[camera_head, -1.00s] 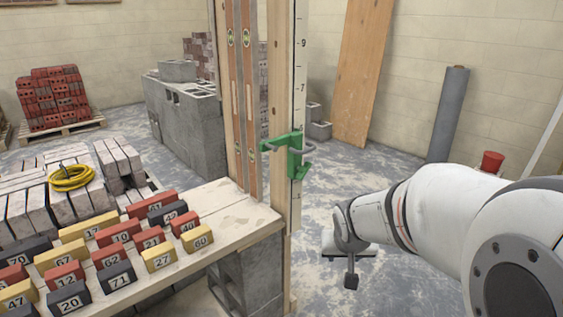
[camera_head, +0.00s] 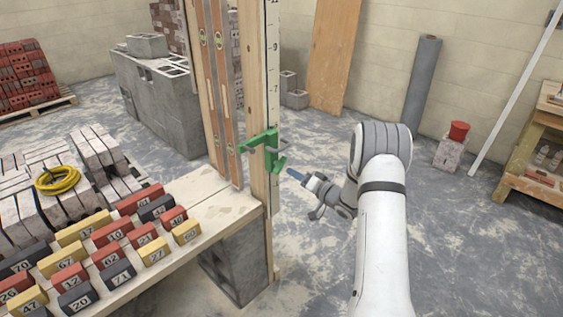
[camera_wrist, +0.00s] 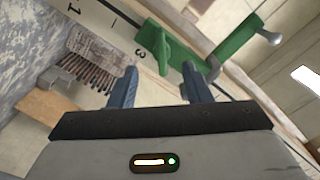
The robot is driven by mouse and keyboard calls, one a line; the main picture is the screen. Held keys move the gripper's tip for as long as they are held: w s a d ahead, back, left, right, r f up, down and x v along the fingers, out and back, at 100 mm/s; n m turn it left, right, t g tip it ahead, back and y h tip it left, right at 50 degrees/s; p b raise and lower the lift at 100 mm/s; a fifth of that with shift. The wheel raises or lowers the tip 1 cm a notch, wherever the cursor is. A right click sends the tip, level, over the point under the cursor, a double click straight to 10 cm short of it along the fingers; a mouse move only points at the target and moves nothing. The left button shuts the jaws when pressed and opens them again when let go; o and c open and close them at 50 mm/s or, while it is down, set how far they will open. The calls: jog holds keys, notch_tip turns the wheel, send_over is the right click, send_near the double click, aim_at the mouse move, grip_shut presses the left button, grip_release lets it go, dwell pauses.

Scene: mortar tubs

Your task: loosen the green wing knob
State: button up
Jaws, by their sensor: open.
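A green clamp (camera_head: 262,143) sits on the wooden post with the marked scale, with a grey metal bar beside it. In the wrist view the clamp's green body (camera_wrist: 228,48) runs diagonally across the top. A green wing-shaped piece (camera_wrist: 163,52), which looks like the wing knob, stands out from the scale face. My gripper (camera_head: 297,175) is just right of the clamp, pointing at it. In the wrist view my gripper (camera_wrist: 160,80) is open, its two blue fingers apart below the wing piece. Nothing is between them, and I see no contact.
A plank bench (camera_head: 207,208) with numbered red, yellow and black blocks lies left of the post (camera_head: 258,100). Concrete blocks (camera_head: 160,95) stand behind. A grey roll (camera_head: 422,80) and a wooden shelf (camera_head: 535,165) are at the right. Floor right of the post is open.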

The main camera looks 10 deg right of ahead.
aim_at(282, 167)
jog(key=x, duration=0.7)
jog(key=shift+w+a+p, duration=0.2)
jog(key=shift+a+p, duration=0.1)
jog(key=shift+c, duration=0.4)
